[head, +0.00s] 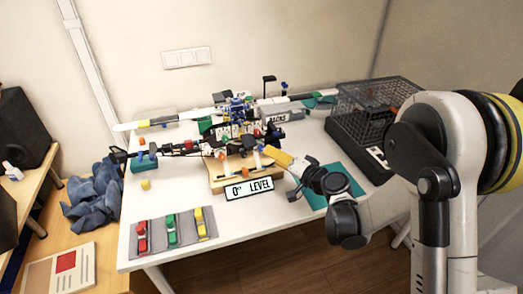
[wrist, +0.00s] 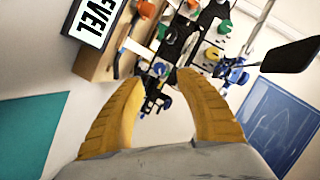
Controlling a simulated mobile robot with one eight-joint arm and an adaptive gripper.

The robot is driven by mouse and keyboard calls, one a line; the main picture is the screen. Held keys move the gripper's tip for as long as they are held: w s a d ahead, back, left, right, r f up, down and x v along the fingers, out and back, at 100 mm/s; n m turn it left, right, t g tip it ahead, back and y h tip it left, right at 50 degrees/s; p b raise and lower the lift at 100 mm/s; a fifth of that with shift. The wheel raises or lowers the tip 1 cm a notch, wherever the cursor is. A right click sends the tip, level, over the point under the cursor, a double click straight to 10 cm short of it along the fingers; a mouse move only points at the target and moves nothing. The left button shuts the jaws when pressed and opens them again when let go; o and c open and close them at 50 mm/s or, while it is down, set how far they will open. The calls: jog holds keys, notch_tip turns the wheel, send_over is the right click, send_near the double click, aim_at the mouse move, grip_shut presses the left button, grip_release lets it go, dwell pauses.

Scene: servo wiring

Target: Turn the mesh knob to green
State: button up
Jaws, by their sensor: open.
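My gripper (head: 270,153) has ribbed yellow fingers and hangs at the right front of a black linkage assembly (head: 187,147) on a wooden block (head: 228,183). In the wrist view my gripper (wrist: 158,80) is open, with nothing between its fingers; parts of the assembly show beyond the tips. A round green part (wrist: 224,27) and an orange part (wrist: 213,53) sit on the assembly, up and right of the fingertips. I cannot tell which part is the mesh knob, nor its setting. The fingers appear apart from the coloured parts.
A "0° LEVEL" sign (head: 249,189) stands at the block's front. A grey tray (head: 148,240) with red, green and yellow pieces lies at the front left. A wire-mesh cage (head: 378,93) on a black base stands right. A teal mat (head: 347,178) lies under my arm. Table front is mostly clear.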

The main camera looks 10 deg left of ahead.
aim_at(262, 149)
jog(key=b+x, duration=0.2)
jog(key=x, duration=0.5)
jog(key=shift+w+a+f, duration=0.1)
jog(key=shift+w+a, duration=0.05)
jog(key=shift+a, duration=0.05)
grip_shut()
